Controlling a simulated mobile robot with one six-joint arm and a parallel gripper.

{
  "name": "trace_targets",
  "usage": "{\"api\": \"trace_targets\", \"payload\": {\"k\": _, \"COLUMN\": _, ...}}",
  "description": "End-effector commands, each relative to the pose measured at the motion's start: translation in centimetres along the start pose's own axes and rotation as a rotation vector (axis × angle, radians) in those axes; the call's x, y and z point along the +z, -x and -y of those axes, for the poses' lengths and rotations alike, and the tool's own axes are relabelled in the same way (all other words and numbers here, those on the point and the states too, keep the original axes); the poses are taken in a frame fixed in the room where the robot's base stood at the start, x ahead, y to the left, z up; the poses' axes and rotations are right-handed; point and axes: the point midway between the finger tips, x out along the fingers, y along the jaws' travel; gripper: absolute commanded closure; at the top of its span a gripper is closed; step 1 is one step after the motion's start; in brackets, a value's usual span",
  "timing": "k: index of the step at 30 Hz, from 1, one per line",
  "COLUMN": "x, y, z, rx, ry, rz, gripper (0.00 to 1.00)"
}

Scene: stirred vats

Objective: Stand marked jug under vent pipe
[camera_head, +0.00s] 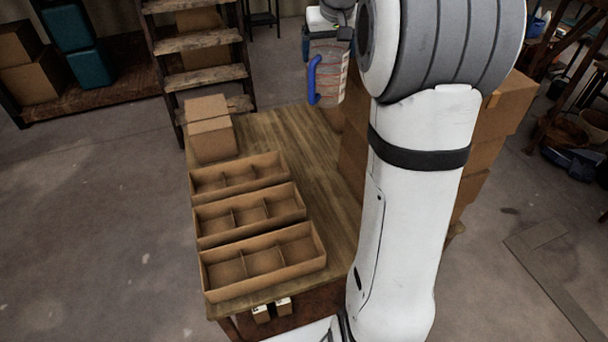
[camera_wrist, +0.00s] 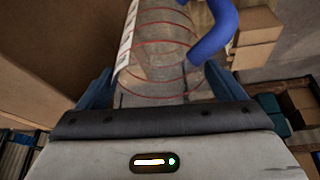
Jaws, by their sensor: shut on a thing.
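The marked jug (camera_head: 330,75) is a clear vessel with red ring lines and a blue handle on its left side in the head view. It hangs upright above the far end of the wooden table. My gripper (camera_head: 327,37) is shut on the jug near its top. In the wrist view the jug (camera_wrist: 160,55) lies between the two fingers of my gripper (camera_wrist: 165,90), with a white scale strip on its left and the blue handle at upper right. No vent pipe can be made out in either view. My arm hides part of the scene right of the jug.
The wooden table (camera_head: 305,150) holds three divided cardboard trays (camera_head: 262,262) and small cardboard boxes (camera_head: 210,140) on its left side. Tall stacked boxes (camera_head: 490,130) stand on the right, partly behind my arm. A wooden step ladder (camera_head: 200,42) stands behind the table. The table's far middle looks clear.

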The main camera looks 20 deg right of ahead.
Motion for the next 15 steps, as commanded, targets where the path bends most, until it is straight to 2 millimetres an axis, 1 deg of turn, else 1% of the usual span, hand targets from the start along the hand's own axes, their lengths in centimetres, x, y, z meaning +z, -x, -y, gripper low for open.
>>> {"api": "trace_targets", "payload": {"k": 1, "x": 0.5, "y": -1.2, "z": 0.0, "rx": 0.0, "ry": -0.001, "rz": 0.0, "gripper": 0.5}}
{"api": "trace_targets", "payload": {"k": 9, "x": 2.1, "y": -5.0, "z": 0.0, "rx": 0.001, "ry": -0.002, "rz": -0.001, "gripper": 0.5}}
{"api": "trace_targets", "payload": {"k": 15, "x": 2.6, "y": -6.2, "z": 0.0, "rx": 0.001, "ry": -0.003, "rz": 0.0, "gripper": 0.5}}
